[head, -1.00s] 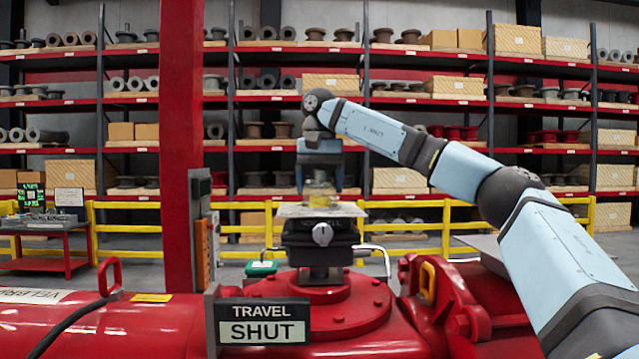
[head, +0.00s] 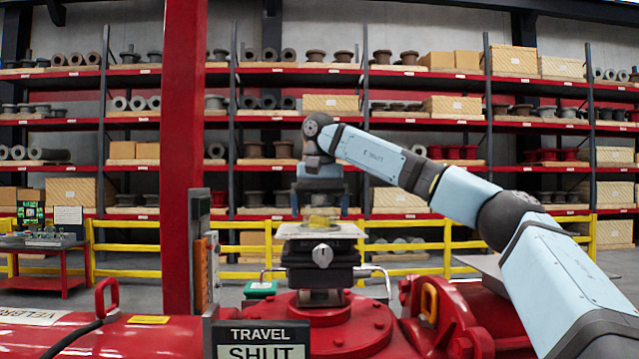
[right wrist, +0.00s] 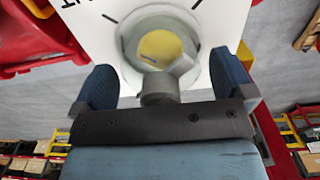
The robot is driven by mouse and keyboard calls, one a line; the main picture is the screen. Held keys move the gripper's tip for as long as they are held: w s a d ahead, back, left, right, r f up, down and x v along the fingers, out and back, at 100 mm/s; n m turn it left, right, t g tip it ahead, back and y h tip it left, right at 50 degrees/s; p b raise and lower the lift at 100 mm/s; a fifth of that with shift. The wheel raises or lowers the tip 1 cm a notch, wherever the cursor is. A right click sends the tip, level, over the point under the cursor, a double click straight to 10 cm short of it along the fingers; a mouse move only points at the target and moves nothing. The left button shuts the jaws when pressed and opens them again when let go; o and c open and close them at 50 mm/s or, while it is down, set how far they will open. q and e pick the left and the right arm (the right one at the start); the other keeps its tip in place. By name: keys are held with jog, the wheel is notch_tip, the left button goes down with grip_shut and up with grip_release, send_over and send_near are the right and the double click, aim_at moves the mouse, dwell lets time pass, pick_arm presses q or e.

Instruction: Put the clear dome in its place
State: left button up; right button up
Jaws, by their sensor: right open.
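The clear dome (right wrist: 131,40) shows in the right wrist view as a see-through round rim around a yellow piece (right wrist: 160,46), over a white plate (right wrist: 103,16) with dark marks. In the head view the yellow piece (head: 320,221) shows on the plate (head: 290,232) on top of the valve actuator (head: 303,258); the dome's outline there is hard to make out. My right gripper (head: 320,207) points down just above the plate. Its fingers are spread on either side of the dome, with gaps visible in the right wrist view (right wrist: 163,80). My left gripper is not in view.
A red post (head: 183,150) stands left of the actuator. A "TRAVEL SHUT" sign (head: 262,340) is in front. Red pipework (head: 150,335) lies below. A yellow railing (head: 420,247) and loaded shelves stand behind. The space right of the actuator is under my arm.

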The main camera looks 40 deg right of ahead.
notch_tip(320, 180, up, 12)
jog(key=shift+a+f, duration=0.15)
jog(key=shift+f, duration=0.05)
notch_tip(320, 180, up, 2)
jog(key=shift+s+r, duration=0.1)
